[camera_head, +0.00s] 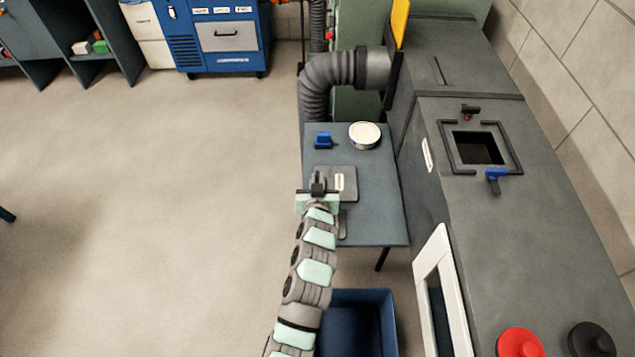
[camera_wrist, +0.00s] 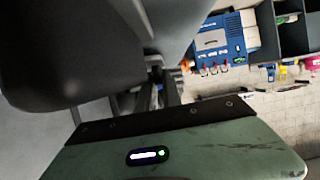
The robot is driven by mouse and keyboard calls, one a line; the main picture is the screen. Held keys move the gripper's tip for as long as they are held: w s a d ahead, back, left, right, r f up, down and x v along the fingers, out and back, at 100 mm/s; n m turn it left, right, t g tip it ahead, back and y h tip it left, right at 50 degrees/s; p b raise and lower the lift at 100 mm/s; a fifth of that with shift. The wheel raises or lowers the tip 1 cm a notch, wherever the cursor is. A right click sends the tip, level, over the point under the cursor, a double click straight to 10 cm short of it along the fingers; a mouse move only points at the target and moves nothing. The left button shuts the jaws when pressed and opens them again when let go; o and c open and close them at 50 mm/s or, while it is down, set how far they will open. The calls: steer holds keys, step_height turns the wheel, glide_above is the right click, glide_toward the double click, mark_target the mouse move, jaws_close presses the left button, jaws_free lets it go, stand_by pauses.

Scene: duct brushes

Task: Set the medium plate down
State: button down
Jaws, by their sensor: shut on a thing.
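The medium plate, taken to be a flat dark grey plate (camera_head: 349,184) with a small white label, shows over the middle of the small grey table (camera_head: 375,222) in the head view. My gripper (camera_head: 318,186) is at the plate's left side, shut on it. I cannot tell whether the plate touches the tabletop or hangs just above it. In the wrist view the green gripper body fills the bottom, and large dark shapes fill the upper left; the plate is not clearly made out there.
A round white-topped tin (camera_head: 364,134) and a blue clamp-like piece (camera_head: 323,141) stand at the table's back. A grey duct machine (camera_head: 535,225) with a square opening (camera_head: 478,148) borders the right. A blue bin (camera_head: 388,318) stands below the table's front.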

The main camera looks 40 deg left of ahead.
steer(key=shift+f, duration=0.25)
steer(key=c, duration=2)
jaws_free()
steer(key=shift+f, duration=0.1)
steer(key=o, duration=0.5)
steer(key=shift+r, duration=0.3)
steer(key=p+v, duration=0.2)
steer(key=v, duration=0.9)
steer(key=shift+s+d, duration=0.3)
steer(key=shift+s, duration=0.05)
